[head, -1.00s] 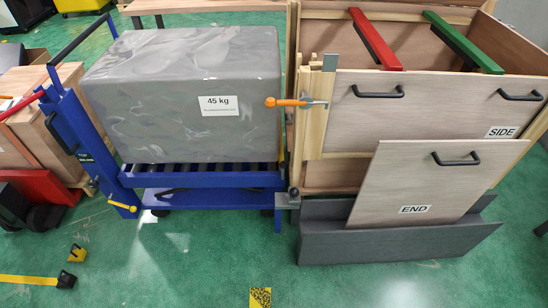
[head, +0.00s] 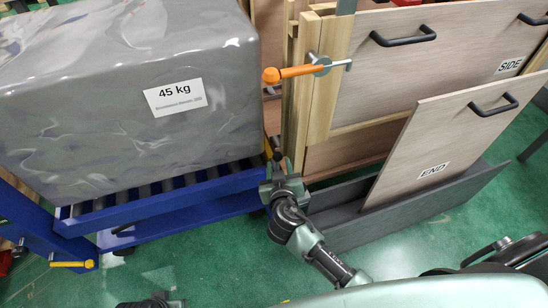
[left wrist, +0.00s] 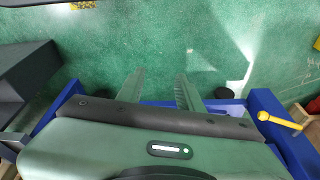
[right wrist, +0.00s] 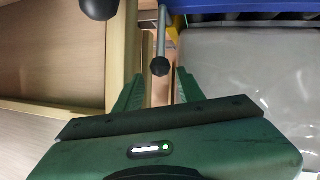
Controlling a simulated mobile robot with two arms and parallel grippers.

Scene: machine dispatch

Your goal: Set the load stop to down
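A grey wrapped 45 kg load (head: 110,110) rests on the rollers of the blue cart (head: 160,212). A metal rod with a black ball knob (right wrist: 160,66) is at the cart's end beside the crate and may be the load stop; this is not certain. A yellow part (head: 268,148) shows there too. My right gripper (head: 277,172) is at this gap, open, with the knob lined up between its fingertips in the right wrist view (right wrist: 160,88); contact cannot be told. My left gripper (left wrist: 158,80) is open and empty over the floor near blue cart parts.
A wooden crate (head: 330,95) with an orange-handled latch (head: 292,72) stands right of the cart. A loose END panel (head: 450,140) leans in a dark grey trough (head: 345,228). A yellow handle (head: 70,264) sits on the cart's lower left. Green floor in front is partly clear.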

